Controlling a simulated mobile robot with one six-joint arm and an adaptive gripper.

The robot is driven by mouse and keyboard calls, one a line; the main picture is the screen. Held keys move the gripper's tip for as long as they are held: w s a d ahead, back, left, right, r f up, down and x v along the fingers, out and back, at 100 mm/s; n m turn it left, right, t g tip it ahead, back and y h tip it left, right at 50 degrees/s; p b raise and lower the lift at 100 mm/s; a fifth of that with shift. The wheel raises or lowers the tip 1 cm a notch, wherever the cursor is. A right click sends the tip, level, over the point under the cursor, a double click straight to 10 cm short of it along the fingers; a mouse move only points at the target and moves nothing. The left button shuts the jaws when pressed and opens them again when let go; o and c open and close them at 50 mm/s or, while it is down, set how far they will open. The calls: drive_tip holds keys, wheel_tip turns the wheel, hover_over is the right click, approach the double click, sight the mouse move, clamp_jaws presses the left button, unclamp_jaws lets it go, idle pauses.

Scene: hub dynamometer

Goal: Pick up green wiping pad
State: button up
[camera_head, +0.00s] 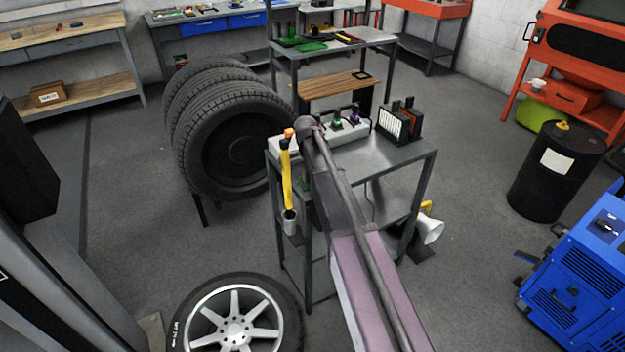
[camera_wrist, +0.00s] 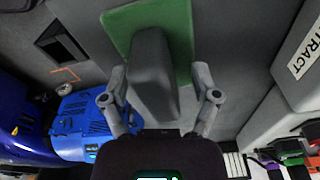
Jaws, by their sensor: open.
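In the wrist view, a flat green pad (camera_wrist: 188,30) carries a thick grey block-shaped handle (camera_wrist: 152,78) that points toward the camera. My gripper (camera_wrist: 162,78) is open, with one finger on each side of the handle. Gaps show between the fingers and the handle, and nothing is gripped. In the head view, my arm reaches over the metal table and hides most of my gripper. A small green patch (camera_head: 304,185) shows below the tabletop at its left side; I cannot tell whether it is the same pad.
The metal table (camera_head: 403,158) holds a light box with coloured knobs (camera_head: 352,116) and dark-framed panels (camera_head: 399,122). A yellow-handled tool (camera_head: 287,175) hangs at its left edge. Tyres (camera_head: 236,140) stand at left, a wheel (camera_head: 235,318) lies in front, and a black drum (camera_head: 553,175) stands right.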

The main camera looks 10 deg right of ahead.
idle(0.3)
clamp_jaws()
drive_tip(key=shift+r, duration=0.15)
idle(0.3)
wheel_tip(320, 180, up, 18)
drive_tip(key=p, duration=1.8)
